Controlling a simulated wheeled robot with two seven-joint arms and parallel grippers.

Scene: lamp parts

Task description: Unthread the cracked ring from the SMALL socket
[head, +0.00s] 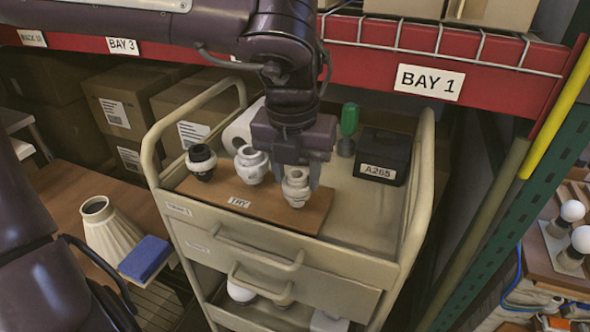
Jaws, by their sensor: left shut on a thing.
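Three lamp sockets stand on a wooden board (240,208) on top of the cart. The left one (201,161) has a black upper part and a pale ring. The middle one (251,164) is white. The right one (297,190) is greyish white and stands upright near the board's right end. My left gripper (297,180) points down from above, its fingers shut on the upper part of the right socket, around its ring. The fingers partly hide the ring, and I cannot make out a crack or a size mark. My right gripper is out of view.
A black case marked A265 (382,157) and a green-handled tool (348,126) stand behind and right on the cart (345,225). A white roll (242,125) lies behind the sockets. Raised rails edge the cart. A ribbed shade (112,230) and blue block (146,256) are at left.

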